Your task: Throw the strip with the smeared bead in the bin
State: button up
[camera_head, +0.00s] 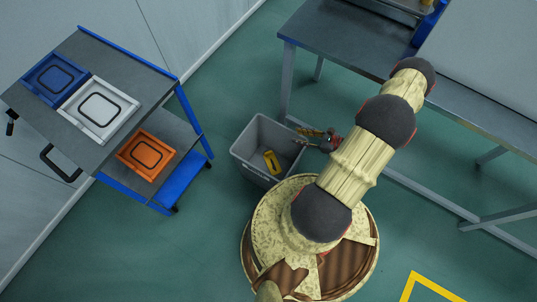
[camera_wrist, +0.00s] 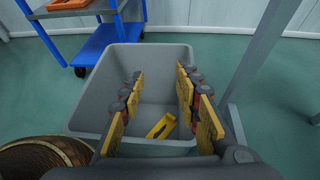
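A grey bin (camera_head: 249,166) stands on the green floor, and it fills the middle of the wrist view (camera_wrist: 95,100). A short yellow piece with a dark mark (camera_head: 271,162) lies inside on the bin's floor; it also shows in the wrist view (camera_wrist: 161,127). I cannot make out a bead on it, so I cannot tell whether it is the strip with the smeared bead. My gripper (camera_head: 301,136) is at the bin's right rim in the head view. In the wrist view my gripper (camera_wrist: 158,78) is open, its yellow finger pads apart with nothing between them, above the bin.
A blue-framed cart (camera_head: 178,88) on the left carries a blue tray (camera_head: 55,80) and a white tray (camera_head: 99,109) on top, with an orange tray (camera_head: 146,154) below. A grey workbench (camera_head: 340,38) stands at the upper right. Green floor lies between cart and bin.

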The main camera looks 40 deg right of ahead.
jog(key=shift+v, duration=2.2)
